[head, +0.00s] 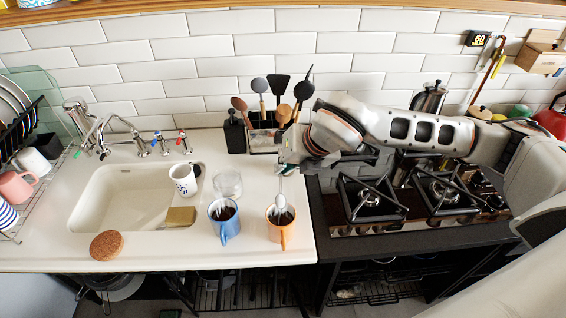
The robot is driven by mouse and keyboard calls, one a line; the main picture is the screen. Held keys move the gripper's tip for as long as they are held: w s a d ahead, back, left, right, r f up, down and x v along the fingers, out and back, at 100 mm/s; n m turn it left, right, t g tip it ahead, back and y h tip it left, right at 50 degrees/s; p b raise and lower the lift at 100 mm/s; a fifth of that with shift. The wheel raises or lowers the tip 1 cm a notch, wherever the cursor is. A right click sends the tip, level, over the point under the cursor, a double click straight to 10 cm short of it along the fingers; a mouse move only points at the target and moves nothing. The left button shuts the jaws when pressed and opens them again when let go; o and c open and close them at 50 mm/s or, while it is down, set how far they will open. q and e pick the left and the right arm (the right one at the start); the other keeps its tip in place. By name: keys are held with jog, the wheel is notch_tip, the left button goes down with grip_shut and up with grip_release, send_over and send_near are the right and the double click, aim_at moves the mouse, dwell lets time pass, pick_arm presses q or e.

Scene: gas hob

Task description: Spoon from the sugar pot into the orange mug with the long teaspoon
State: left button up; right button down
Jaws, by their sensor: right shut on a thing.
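The orange mug (281,231) stands upright near the counter's front edge with dark contents. My right gripper (284,166) is above and behind it, shut on the long teaspoon (280,198). The spoon points down, with its lower end at the mug's mouth; I cannot tell whether it touches the contents. A clear glass pot (228,185), apparently the sugar pot, stands open behind the blue mug; its contents are hard to make out. My left gripper is not in view.
A blue mug (224,223) with dark contents stands left of the orange one. A cork lid (106,245) lies by the sink (110,205), which has a patterned cup (183,180) at its right rim. Utensils (265,128) stand behind; the hob (400,205) is right.

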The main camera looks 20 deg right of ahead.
jog(key=shift+s+f+y, duration=0.1)
jog(key=shift+f+y, duration=0.15)
jog(key=shift+y, duration=0.15)
jog(key=shift+d, duration=0.1)
jog(key=shift+f+n+y, duration=0.1)
jog(key=shift+n+y, duration=0.2)
jog(key=shift+y, duration=0.4)
